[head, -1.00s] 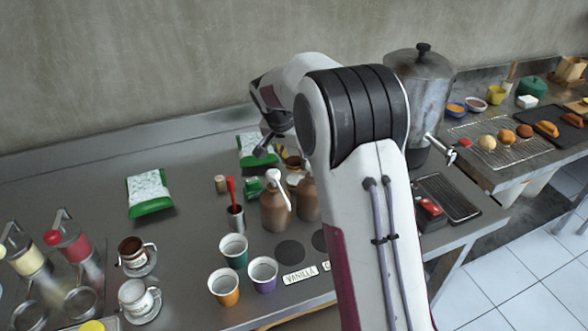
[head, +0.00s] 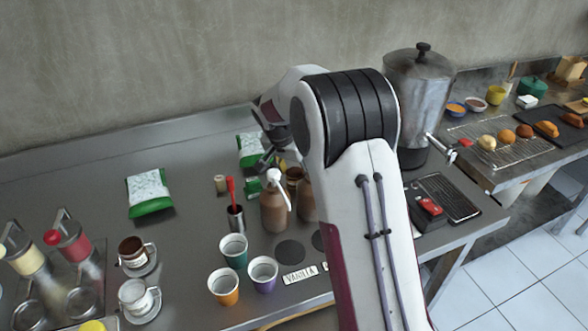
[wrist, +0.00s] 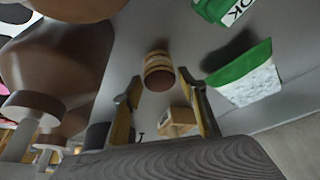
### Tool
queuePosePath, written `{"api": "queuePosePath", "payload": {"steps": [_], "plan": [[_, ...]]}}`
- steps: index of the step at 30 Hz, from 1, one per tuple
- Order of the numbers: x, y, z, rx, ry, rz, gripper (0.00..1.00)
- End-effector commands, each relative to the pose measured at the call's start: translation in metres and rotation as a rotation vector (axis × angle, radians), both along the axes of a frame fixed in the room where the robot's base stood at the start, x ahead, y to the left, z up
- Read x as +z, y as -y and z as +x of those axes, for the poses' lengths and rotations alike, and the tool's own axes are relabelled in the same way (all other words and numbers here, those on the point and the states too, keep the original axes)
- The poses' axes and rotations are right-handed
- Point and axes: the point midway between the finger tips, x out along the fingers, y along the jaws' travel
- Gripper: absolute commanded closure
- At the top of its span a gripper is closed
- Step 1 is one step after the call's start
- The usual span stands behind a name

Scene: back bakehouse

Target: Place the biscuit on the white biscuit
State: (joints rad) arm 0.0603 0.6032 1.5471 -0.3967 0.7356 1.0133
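My gripper (wrist: 165,115) is open in the wrist view, its two fingers well apart with yellowish inner pads. A small round, banded tan piece (wrist: 158,71) lies beyond the fingertips, roughly in line with the gap. A pale tan blocky piece (wrist: 178,118) shows between the fingers; I cannot tell how far away it is. I cannot tell which piece is the biscuit, and no clearly white biscuit shows. In the head view a small beige upright piece (head: 220,183) stands on the counter. My gripper (head: 266,159) shows there beside my arm, partly hidden.
Brown pump bottles (head: 273,208) and a cup with a red-handled tool (head: 235,218) stand close to the gripper. A green-and-white bag (head: 149,191) lies left, paper cups (head: 233,250) in front. A metal urn (head: 418,85) stands right. The back-left counter is clear.

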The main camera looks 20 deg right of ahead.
Motion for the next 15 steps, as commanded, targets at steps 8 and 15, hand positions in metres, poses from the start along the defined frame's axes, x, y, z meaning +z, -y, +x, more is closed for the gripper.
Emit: {"api": "queuePosePath", "payload": {"steps": [8,15], "plan": [[0.0004,0.0,0.0001,0.0,0.0,0.0,0.5],[0.0043,-0.0002,0.0003,0.0,0.001,0.0,0.5]]}}
